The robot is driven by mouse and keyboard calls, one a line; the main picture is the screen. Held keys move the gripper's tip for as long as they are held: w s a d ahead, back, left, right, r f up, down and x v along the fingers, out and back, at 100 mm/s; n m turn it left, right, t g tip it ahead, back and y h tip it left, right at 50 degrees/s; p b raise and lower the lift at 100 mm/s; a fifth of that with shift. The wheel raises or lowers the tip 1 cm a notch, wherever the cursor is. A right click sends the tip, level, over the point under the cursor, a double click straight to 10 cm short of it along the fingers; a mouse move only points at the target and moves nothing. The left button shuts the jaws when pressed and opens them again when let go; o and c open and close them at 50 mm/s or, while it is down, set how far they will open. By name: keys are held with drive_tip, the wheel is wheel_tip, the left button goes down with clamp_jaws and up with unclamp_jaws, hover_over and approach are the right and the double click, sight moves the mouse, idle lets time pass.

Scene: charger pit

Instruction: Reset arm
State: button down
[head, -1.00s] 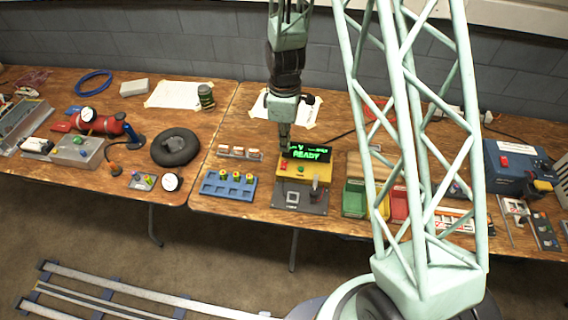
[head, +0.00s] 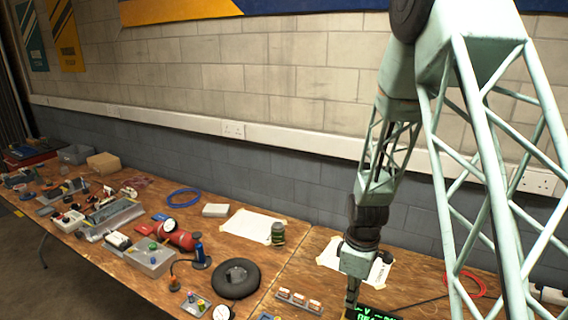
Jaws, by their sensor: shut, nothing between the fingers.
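My gripper (head: 351,300) hangs pointing down at the end of my pale green lattice arm, on the right side of the head view. It is shut and empty, low in the picture, just left of the charger's display (head: 374,313) with green lettering. Only the top of that display shows; the rest of the charger is cut off by the bottom edge. I cannot tell whether the fingertips touch anything.
A black tyre (head: 236,292), a red air tank (head: 177,238), a grey box (head: 151,260) and a dark green can (head: 278,233) stand on the wooden benches. Small white-topped items (head: 299,301) sit left of my gripper. A block wall (head: 250,170) runs behind.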

drive_tip(key=s+r+m+t, duration=0.15)
drive_tip(key=s+r, duration=0.25)
drive_tip(key=r, duration=0.5)
drive_tip(key=s+r+m+b, duration=0.1)
drive_tip(key=s+r+m, duration=0.3)
drive_tip(key=r, duration=0.5)
drive_tip(key=s+r+m, duration=0.1)
drive_tip(key=s+r, duration=0.4)
drive_tip(key=r, duration=0.4)
drive_tip(key=s+r+m+t+b, duration=0.1)
drive_tip(key=s+r, duration=0.4)
drive_tip(key=s, duration=0.6)
drive_tip(key=s+r+m+t, duration=0.1)
drive_tip(key=s+r+m, duration=0.3)
drive_tip(key=s, duration=0.7)
drive_tip(key=shift+b+v, duration=0.35)
drive_tip(key=shift+v, duration=0.55)
drive_tip(key=shift+m, duration=0.25)
